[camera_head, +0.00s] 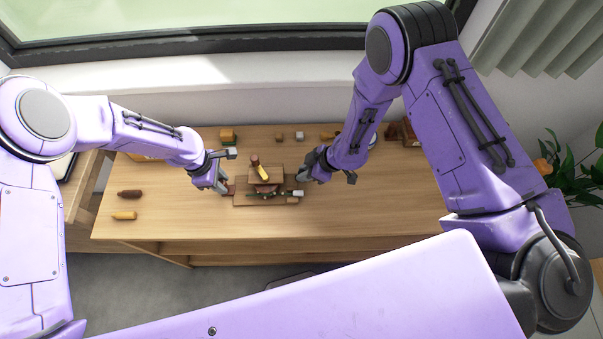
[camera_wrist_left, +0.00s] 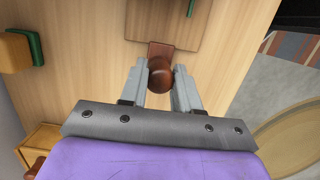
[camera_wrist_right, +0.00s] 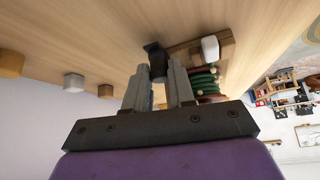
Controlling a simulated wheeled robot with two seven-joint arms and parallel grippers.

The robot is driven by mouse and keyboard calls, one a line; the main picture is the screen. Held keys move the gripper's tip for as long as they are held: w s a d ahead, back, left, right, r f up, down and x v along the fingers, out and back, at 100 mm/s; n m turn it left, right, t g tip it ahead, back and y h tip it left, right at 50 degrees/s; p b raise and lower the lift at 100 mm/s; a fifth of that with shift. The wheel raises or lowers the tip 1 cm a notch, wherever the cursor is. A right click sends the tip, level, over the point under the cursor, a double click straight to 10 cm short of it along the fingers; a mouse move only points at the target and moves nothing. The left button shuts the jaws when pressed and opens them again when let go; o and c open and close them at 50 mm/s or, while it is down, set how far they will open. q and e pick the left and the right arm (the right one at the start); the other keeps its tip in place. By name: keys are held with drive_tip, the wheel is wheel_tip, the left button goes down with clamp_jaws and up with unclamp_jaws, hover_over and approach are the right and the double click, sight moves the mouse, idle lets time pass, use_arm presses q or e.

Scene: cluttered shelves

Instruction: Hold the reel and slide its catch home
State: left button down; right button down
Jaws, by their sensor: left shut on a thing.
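The reel (camera_wrist_right: 205,82) shows green windings in the right wrist view, beside a wooden board with a white block (camera_wrist_right: 210,48). In the head view the reel assembly (camera_head: 264,190) sits mid-table between my grippers, partly hidden by a wooden plate. My left gripper (camera_wrist_left: 160,72) is shut on a round dark-brown knob (camera_wrist_left: 160,80); a brown tab under it meets the board. My right gripper (camera_wrist_right: 162,72) is open beside the reel. A black block (camera_wrist_right: 155,56) stands at its fingertips; I cannot tell whether they touch it. I cannot make out which part is the catch.
The wooden table (camera_head: 180,222) has a brown piece (camera_head: 130,194) and a yellow piece (camera_head: 124,216) at left. Small blocks (camera_head: 299,136) and a yellow block (camera_head: 227,135) stand along the back. The table front is clear. A plant (camera_head: 575,168) stands at right.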

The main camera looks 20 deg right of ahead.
drive_tip(key=shift+w+a, duration=0.15)
drive_tip(key=shift+a, duration=0.55)
drive_tip(key=shift+w+a, duration=0.15)
drive_tip(key=shift+a, duration=0.3)
drive_tip(key=c, duration=0.9)
unclamp_jaws()
drive_tip(key=shift+d+r, duration=0.1)
drive_tip(key=v, duration=1.1)
drive_tip(key=shift+s+d+r, duration=0.2)
drive_tip(key=shift+d+r, duration=0.05)
drive_tip(key=shift+r, duration=0.05)
